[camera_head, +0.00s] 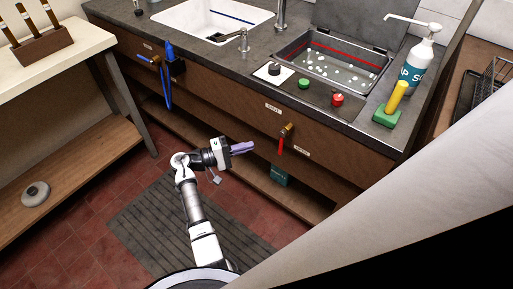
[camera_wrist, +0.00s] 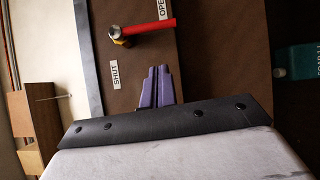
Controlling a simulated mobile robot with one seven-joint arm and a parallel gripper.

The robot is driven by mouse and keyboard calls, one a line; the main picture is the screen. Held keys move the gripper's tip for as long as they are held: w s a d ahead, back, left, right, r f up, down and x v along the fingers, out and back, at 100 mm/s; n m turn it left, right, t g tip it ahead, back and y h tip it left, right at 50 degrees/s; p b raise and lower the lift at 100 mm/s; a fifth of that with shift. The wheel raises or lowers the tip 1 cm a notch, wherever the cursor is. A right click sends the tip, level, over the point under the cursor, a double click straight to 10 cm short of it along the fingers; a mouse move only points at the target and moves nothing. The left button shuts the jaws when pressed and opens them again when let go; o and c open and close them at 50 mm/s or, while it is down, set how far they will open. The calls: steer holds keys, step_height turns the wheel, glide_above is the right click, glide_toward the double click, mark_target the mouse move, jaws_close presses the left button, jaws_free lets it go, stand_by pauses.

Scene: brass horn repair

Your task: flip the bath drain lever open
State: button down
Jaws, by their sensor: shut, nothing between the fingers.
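The bath drain lever has a brass valve body (camera_head: 288,129) and a red handle (camera_head: 280,146) on the brown cabinet front below the bath. The handle points down in the head view. In the wrist view the red handle (camera_wrist: 152,27) points right, its tip just below the OPEN label (camera_wrist: 163,9); the SHUT label (camera_wrist: 115,73) is below and left of the valve. My gripper (camera_head: 249,146) has purple fingers and is left of the handle in the head view. In the wrist view the fingertips (camera_wrist: 157,70) are together, empty, below the handle with a visible gap.
The bath (camera_head: 335,65) with white bits in it is set in the grey counter (camera_head: 220,57). A teal box (camera_head: 279,175) sits on the low shelf below the lever. The floor mat (camera_head: 160,225) is clear.

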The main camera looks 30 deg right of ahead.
steer(key=b+v, duration=0.1)
steer(key=v, duration=0.4)
steer(key=shift+a+r, duration=0.15)
steer(key=shift+a, duration=0.25)
